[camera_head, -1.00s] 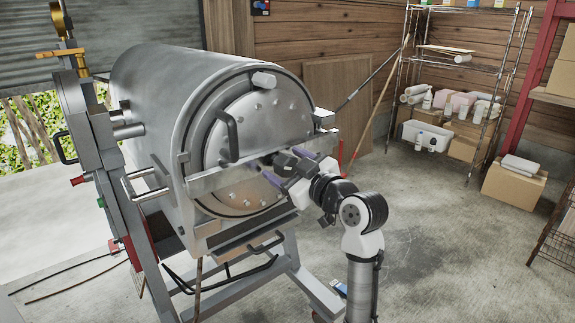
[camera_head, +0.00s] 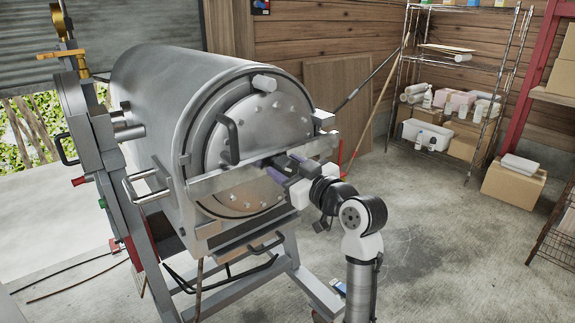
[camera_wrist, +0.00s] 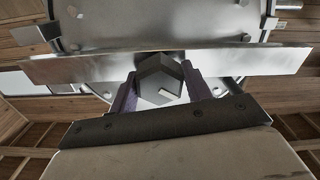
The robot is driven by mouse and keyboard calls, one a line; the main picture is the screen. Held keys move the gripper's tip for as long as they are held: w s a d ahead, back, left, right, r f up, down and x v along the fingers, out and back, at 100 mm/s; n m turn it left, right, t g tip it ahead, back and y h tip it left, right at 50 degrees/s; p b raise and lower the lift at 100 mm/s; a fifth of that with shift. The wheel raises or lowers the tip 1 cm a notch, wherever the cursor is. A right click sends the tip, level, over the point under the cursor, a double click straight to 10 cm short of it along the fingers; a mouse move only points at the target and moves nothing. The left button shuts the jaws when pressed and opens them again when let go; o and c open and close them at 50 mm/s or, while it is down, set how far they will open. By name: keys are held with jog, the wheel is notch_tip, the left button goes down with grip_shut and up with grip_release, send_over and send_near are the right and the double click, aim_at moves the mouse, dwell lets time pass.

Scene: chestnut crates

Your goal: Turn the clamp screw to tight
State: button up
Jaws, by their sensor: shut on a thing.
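The clamp screw (camera_wrist: 158,82) shows in the wrist view as a grey, hexagonal-looking head in front of the metal crossbar. My gripper (camera_wrist: 158,88) has one purple finger on each side of it and is shut on it. In the head view my gripper (camera_head: 277,167) reaches the crossbar (camera_head: 222,178) at the middle of the round door. There the screw is mostly hidden by the fingers and wrist. The crossbar spans the front of the steel drum (camera_head: 170,85). I cannot tell from these views how tight the screw is.
A black curved handle (camera_head: 228,138) stands out from the door left of my gripper. A bar handle (camera_head: 145,186) juts out at the drum's left. A wire shelf (camera_head: 455,100) stands at the back right.

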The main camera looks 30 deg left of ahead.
jog(key=m+p, duration=0.3)
jog(key=m, duration=0.2)
jog(key=shift+r+m, duration=0.15)
jog(key=shift+m, duration=0.15)
jog(key=shift+m+p, duration=1.9)
jog(key=shift+m, duration=0.3)
jog(key=shift+f, duration=0.2)
jog(key=o, duration=1)
jog(key=shift+c, duration=0.2)
jog(key=b+v, duration=0.3)
jog(key=v, duration=1.1)
jog(key=shift+b, duration=0.3)
jog(key=shift+a+r, duration=0.1)
